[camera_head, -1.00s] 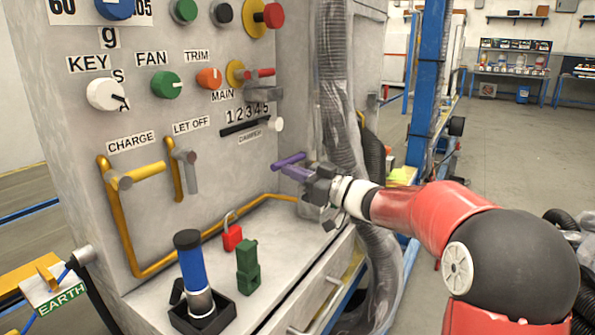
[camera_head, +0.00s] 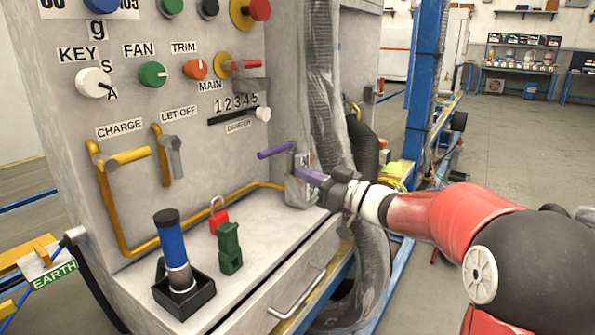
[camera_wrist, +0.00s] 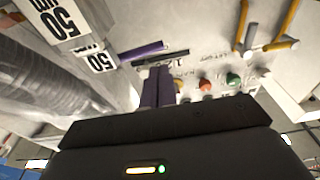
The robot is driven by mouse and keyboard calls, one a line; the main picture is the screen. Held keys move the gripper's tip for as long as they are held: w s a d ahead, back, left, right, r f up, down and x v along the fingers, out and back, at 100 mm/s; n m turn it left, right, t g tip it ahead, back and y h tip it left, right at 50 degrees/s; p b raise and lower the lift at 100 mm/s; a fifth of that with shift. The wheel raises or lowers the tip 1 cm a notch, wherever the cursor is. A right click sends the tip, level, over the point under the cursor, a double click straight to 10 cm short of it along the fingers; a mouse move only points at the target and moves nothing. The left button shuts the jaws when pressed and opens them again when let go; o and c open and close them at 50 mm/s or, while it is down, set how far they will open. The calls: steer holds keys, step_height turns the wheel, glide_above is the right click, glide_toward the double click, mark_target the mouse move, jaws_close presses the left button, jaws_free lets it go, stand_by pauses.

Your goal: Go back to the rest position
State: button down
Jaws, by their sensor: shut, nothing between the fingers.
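My gripper (camera_head: 304,174) has purple fingers, held together with nothing between them. It is near the right side of the grey panel (camera_head: 180,105), above the grey ledge. A purple lever (camera_head: 276,150) sticks out from the panel just up and left of the fingertips. In the wrist view the closed fingers (camera_wrist: 158,80) point toward the panel, and the purple lever (camera_wrist: 142,52) lies beyond their tips, seemingly apart from them. My red and black arm reaches in from the right.
On the ledge (camera_head: 262,262) stand a blue cylinder in a black holder (camera_head: 172,240), a red padlock (camera_head: 219,221) and a green block (camera_head: 230,248). A ribbed hose (camera_head: 322,85) hangs behind the gripper. A blue post (camera_head: 425,80) rises further right; open floor lies beyond.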

steer(key=s+d+f+m+t+h, duration=0.2)
steer(key=s+d+m+t+h, duration=0.2)
steer(key=s+d+m+h, duration=0.95)
steer(key=s+f+n+g+h, duration=0.1)
steer(key=s+f+g, duration=0.3)
steer(key=s, duration=0.6)
steer(key=s+f+n+g+h, duration=0.1)
steer(key=s+f+g+h, duration=0.1)
steer(key=s+f+g, duration=0.3)
steer(key=s+a+f, duration=0.1)
steer(key=s+f, duration=0.3)
steer(key=s, duration=0.1)
